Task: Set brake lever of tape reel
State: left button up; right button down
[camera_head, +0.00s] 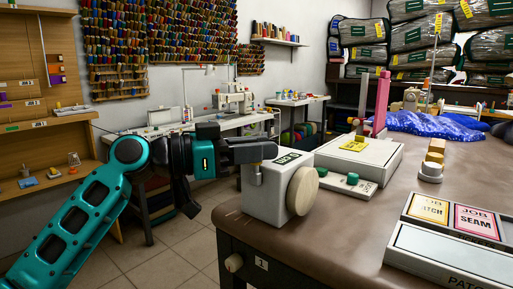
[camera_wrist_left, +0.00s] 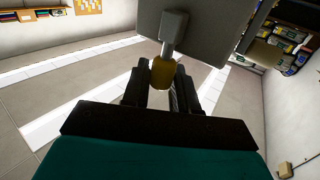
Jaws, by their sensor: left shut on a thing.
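The tape reel is a white box (camera_head: 262,200) with a round cream disc (camera_head: 303,190) on its right face and a green label on top. It stands at the near left corner of the brown table. My left gripper (camera_head: 268,151) is at the box's upper left side. In the left wrist view, the brake lever (camera_wrist_left: 173,35) is a grey metal bar coming off a grey face, with a yellow knob at its end. The knob (camera_wrist_left: 163,72) sits between the fingers of my left gripper (camera_wrist_left: 162,90), which is shut on it. My right gripper is not in view.
The brown table (camera_head: 345,225) has a white case (camera_head: 360,160) behind the reel and a tray with job cards (camera_head: 455,215) at the right. A blue glittery cloth (camera_head: 430,124) lies farther back. Bare floor (camera_head: 180,245) is left of the table.

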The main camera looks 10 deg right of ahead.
pick_arm(q)
grip_shut()
jog(key=n, duration=0.1)
jog(key=w+n+h+b, duration=0.1)
jog(key=a+n+t+h+b, duration=0.1)
jog(key=n, duration=0.1)
jog(key=shift+w+a+f, duration=0.1)
jog(key=shift+w+f, duration=0.1)
jog(key=shift+w, duration=0.05)
jog(key=o, duration=0.7)
grip_release()
jog(key=v, duration=1.3)
jog(key=shift+f, duration=0.1)
